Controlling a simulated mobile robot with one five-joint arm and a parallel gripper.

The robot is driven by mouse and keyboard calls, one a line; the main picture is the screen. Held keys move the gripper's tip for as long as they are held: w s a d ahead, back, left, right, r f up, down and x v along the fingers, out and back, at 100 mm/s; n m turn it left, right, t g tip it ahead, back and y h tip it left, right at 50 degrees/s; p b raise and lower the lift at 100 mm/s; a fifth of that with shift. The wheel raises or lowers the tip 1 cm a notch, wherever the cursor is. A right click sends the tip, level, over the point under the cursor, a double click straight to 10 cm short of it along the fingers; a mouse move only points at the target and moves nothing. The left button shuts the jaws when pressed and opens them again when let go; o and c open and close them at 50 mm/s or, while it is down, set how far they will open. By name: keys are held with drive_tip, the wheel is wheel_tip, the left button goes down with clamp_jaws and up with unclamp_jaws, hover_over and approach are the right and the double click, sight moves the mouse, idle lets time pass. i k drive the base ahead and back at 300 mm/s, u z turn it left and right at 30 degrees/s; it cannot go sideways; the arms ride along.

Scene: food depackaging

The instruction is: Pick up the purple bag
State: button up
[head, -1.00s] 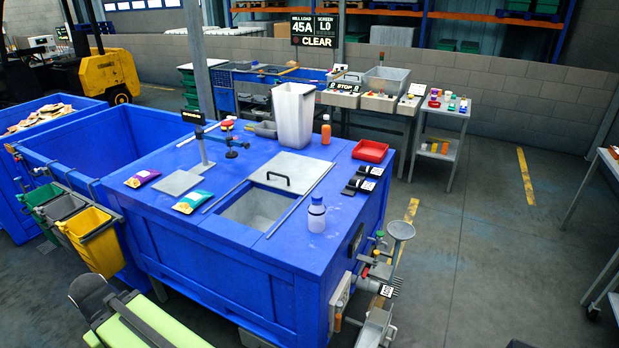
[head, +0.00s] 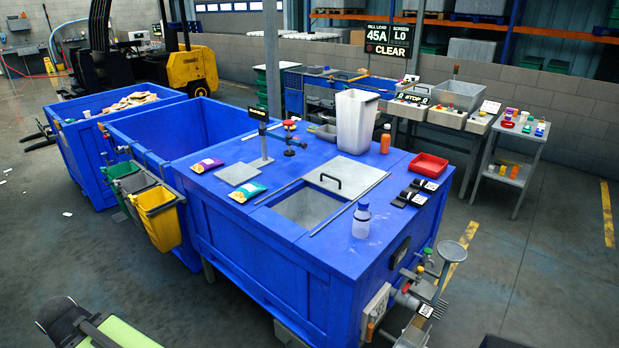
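A grey square plate (head: 238,174) lies between the two bags. Nothing covers the purple bag. My gripper is not in view, so its opening and its distance from the bag do not show.
Behind the plate stands a post with a small sign (head: 262,140). An open hatch (head: 305,208), a white bottle (head: 361,221), a tall grey bin (head: 355,120) and a red tray (head: 428,165) occupy the bench's right part. A yellow bin (head: 160,217) hangs at left.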

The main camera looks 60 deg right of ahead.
sight(210, 164)
drive_tip(key=u, duration=0.55)
drive_tip(key=i, duration=1.4)
drive_tip(key=z, duration=3.3)
drive_tip(key=i, duration=0.05)
drive_tip(key=z, duration=0.2)
drive_tip(key=k, duration=1)
drive_tip(key=i, duration=0.95)
drive_tip(key=z, duration=0.05)
